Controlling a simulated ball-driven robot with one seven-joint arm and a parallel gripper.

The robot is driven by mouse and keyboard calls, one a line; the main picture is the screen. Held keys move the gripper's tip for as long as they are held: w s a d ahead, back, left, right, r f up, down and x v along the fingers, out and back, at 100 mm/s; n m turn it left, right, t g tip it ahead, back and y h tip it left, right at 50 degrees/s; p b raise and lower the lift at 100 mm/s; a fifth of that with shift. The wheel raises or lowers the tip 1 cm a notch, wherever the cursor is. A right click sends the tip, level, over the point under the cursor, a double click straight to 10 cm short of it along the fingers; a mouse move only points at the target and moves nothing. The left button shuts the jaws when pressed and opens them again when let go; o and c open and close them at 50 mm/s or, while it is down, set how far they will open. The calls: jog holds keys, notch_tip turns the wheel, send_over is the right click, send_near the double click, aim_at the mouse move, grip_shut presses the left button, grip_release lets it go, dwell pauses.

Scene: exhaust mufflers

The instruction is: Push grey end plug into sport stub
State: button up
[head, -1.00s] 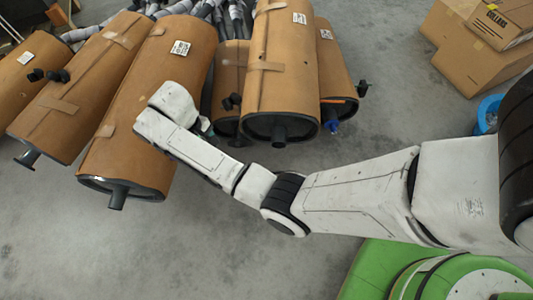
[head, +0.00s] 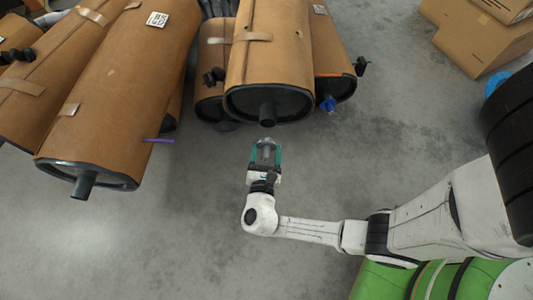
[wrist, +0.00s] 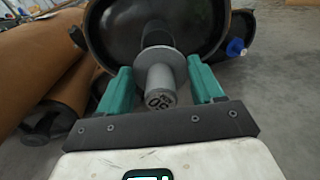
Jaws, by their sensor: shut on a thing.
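The grey end plug (wrist: 160,86) is between the teal fingers of my gripper (wrist: 162,88), which is shut on it. It is a short cylinder with printed marks on its near end and a wider round flange. In the head view my gripper (head: 265,150) points at the middle muffler, with the plug (head: 266,152) between its fingers. The dark stub (head: 267,114) sticks out of that muffler's end, just ahead of the plug and roughly in line. In the wrist view the flange partly hides the stub (wrist: 157,33). A small gap seems to show between them in the head view.
Brown-wrapped mufflers (head: 125,85) lie at left, one with a purple piece (head: 158,140) at its side. The right muffler has a blue plug (head: 328,104). Cardboard boxes (head: 475,45) and a blue container (head: 496,80) stand at right. The grey floor in front is clear.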

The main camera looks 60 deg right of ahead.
aim_at(267, 138)
jog(key=shift+s+a+f+n+t, duration=0.2)
jog(key=shift+f+n+t, duration=0.1)
jog(key=shift+t, duration=0.2)
jog(key=shift+r, duration=0.1)
jog(key=shift+b+x, duration=0.7)
jog(key=shift+x, duration=2.15)
jog(key=shift+b+x, duration=0.8)
jog(key=shift+x, duration=0.65)
jog(key=o, duration=1.1)
jog(key=p+v, duration=0.3)
jog(key=v, duration=0.7)
jog(key=shift+s+a+p, duration=0.15)
jog(key=shift+a+p, duration=0.2)
jog(key=shift+a, duration=0.05)
